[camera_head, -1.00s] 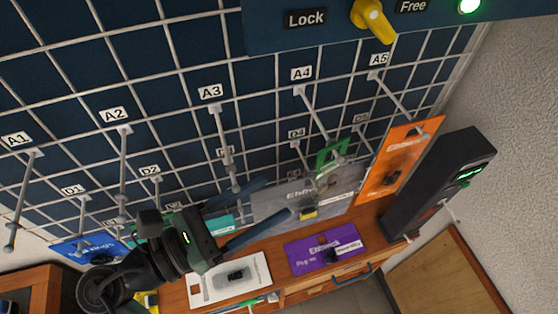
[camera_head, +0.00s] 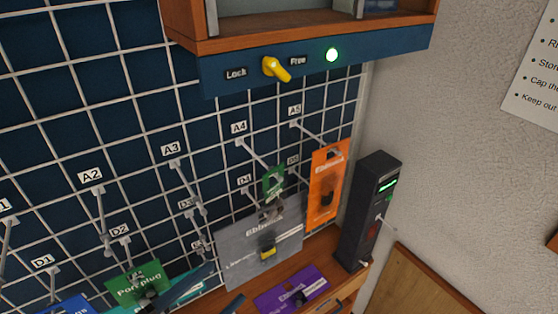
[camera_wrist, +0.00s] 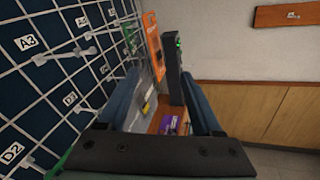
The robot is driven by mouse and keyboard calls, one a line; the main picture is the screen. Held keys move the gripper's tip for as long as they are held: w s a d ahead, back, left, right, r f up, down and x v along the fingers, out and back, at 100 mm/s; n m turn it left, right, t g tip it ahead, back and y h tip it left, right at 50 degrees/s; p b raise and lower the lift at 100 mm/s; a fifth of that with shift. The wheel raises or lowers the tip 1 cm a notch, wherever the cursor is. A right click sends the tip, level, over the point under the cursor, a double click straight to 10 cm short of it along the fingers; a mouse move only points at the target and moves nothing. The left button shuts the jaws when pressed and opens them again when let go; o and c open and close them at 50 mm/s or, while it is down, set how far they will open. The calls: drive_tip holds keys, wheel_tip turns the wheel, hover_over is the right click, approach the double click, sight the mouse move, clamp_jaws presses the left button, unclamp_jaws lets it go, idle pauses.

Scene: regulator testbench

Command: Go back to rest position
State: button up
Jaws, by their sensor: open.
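My gripper (camera_head: 213,285) shows only as two dark blue fingers at the bottom edge of the head view; the rest of it is out of frame. In the wrist view its fingers (camera_wrist: 160,88) stand wide apart, with no object held between them. A grey package (camera_head: 262,240) and an orange package (camera_head: 326,185) are by the grid board, to the right of and above the fingers. A purple package (camera_head: 290,292) lies on the wooden worktop, right of the fingers; it also shows between them in the wrist view (camera_wrist: 171,125).
The dark blue grid board (camera_head: 70,50) carries protruding metal hooks labelled A and D. A green package (camera_head: 140,285) is left of the fingers. A dark upright device (camera_head: 368,210) with a green display stands at the right. A yellow Lock/Free knob (camera_head: 276,69) is above.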

drive_tip(key=w+d+r+m+y+b, duration=0.1)
drive_tip(key=w+r+m+y+b, duration=0.15)
drive_tip(key=w+m, duration=0.5)
drive_tip(key=w+d+r+m+t+y+b, duration=0.1)
drive_tip(key=w+r+m+t+y, duration=0.1)
drive_tip(key=r+m+t, duration=0.3)
drive_tip(key=w+d+r+m+y+b, duration=0.1)
drive_tip(key=w+d+r+m+y, duration=0.15)
drive_tip(key=r, duration=0.55)
drive_tip(key=s+d+r+m+t+y+b, duration=0.1)
drive_tip(key=s+r+m+t, duration=0.3)
drive_tip(key=r, duration=0.5)
drive_tip(key=s+d+r+m+t+y+b, duration=0.1)
drive_tip(key=s+d+r+m+t, duration=0.3)
drive_tip(key=r, duration=0.6)
drive_tip(key=s+m+t+y, duration=0.1)
drive_tip(key=s+m, duration=0.1)
drive_tip(key=s, duration=0.1)
drive_tip(key=shift+r+b, duration=0.15)
drive_tip(key=shift+b, duration=0.15)
drive_tip(key=shift+a, duration=0.1)
